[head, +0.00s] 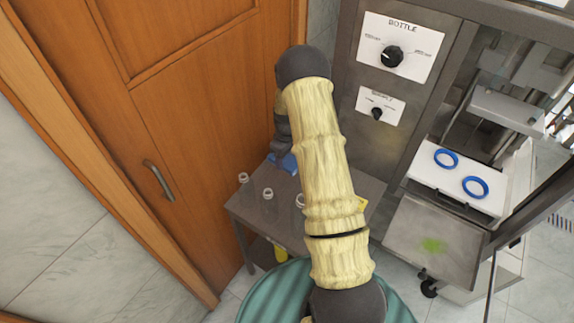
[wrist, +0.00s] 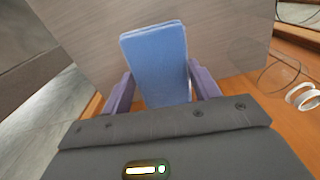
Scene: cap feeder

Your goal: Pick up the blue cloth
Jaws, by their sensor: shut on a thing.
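The blue cloth (wrist: 156,65) is folded flat and stands out between the two fingers of my gripper (wrist: 158,88) in the wrist view. My gripper is shut on it. In the head view the blue cloth (head: 288,162) shows as a small blue patch at the back of the small metal table, by the wooden door. My gripper's fingers are mostly hidden there behind my arm.
A wooden door (head: 200,110) stands close on the left. A machine panel (head: 400,45) with knobs rises behind. A white tray (head: 425,165) with two blue rings is at right.

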